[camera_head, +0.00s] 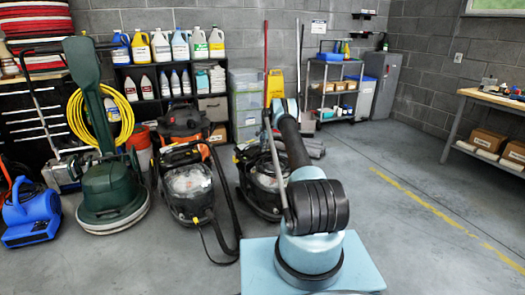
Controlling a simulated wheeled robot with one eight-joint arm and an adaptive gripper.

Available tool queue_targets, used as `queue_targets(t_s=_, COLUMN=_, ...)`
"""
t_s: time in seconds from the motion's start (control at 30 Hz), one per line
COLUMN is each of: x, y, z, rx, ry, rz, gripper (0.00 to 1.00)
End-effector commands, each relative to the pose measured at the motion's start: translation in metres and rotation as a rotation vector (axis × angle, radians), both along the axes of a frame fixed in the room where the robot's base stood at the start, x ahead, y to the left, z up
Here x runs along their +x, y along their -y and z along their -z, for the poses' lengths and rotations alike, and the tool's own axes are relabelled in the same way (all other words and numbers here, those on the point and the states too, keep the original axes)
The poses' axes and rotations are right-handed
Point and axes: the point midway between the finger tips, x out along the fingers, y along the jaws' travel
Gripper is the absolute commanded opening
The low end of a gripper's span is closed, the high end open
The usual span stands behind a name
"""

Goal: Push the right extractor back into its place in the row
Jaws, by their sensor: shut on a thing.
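Two extractors stand on the floor in the middle. The left extractor (188,183) has a clear domed top, a dark body and a black hose curving along its right side. The right extractor (262,172) is dark with a similar clear top and stands just right of the left one. My light blue and black arm reaches up and away in front of it and covers its right side. A thin grey bar runs beside my arm; I cannot tell what it belongs to. My gripper cannot be made out, so any contact with the extractor is hidden.
A green floor machine (112,190) and a blue blower (30,213) stand at left. An orange and black vacuum (185,124) and stacked clear bins (245,105) are behind the extractors. A workbench (492,100) is at right. The floor right of my arm is open.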

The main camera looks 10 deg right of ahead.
Motion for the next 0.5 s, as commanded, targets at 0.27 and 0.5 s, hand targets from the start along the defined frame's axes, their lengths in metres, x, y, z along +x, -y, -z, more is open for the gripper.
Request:
queue_targets(t_s=0.27, x=0.002, y=0.000, z=0.000, rx=-0.008, ry=0.003, rz=0.003, gripper=0.00)
queue_targets(t_s=0.5, x=0.001, y=-0.006, z=0.000, rx=-0.008, ry=0.003, rz=-0.001, gripper=0.00)
